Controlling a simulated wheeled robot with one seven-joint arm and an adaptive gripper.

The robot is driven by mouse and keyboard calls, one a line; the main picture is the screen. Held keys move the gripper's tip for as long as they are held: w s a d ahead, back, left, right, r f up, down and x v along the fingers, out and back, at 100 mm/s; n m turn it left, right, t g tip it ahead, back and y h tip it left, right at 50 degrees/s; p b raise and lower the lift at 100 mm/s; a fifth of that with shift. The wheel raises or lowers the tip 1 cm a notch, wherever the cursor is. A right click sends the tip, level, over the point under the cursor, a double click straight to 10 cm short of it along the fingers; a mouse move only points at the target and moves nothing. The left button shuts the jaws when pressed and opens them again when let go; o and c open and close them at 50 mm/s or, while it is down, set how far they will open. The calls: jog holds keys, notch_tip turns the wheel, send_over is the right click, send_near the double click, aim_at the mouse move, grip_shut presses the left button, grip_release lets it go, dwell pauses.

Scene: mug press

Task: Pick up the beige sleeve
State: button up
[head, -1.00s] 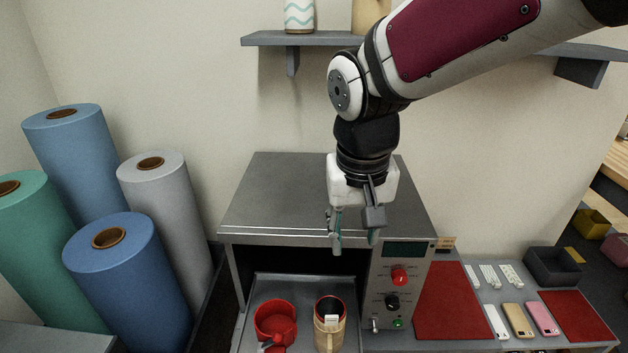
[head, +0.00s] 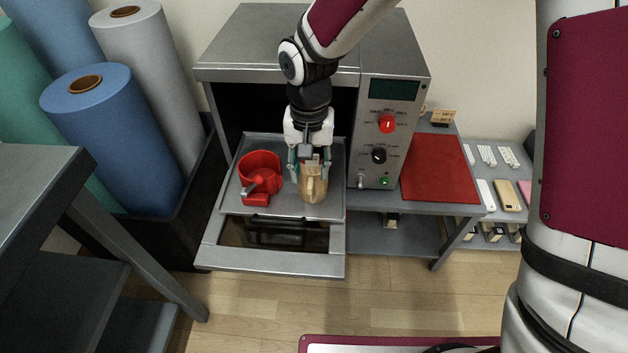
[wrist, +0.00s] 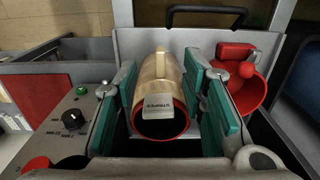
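The beige sleeve (head: 313,190) stands on the pulled-out tray of the grey press. It is a tan cylinder with a handle and a dark inside with a red rim; in the wrist view (wrist: 160,72) a small white tag reading "STRIPES" hangs at its rim. My gripper (head: 308,168) is down over it, pointing at the tray. In the wrist view its teal-padded fingers (wrist: 161,68) stand on either side of the sleeve, with a gap on each side. The gripper is open and holds nothing.
A red ring-shaped holder (head: 260,175) with a lever stands close left of the sleeve on the tray (head: 230,198). The press cavity is behind; its control panel (head: 385,135) is right. Blue, grey and green rolls stand left. A red mat (head: 438,168) lies right.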

aim_at(310, 187)
jog(key=shift+f+b, duration=1.15)
jog(key=shift+f, duration=2.7)
jog(key=shift+r, duration=0.1)
grip_shut()
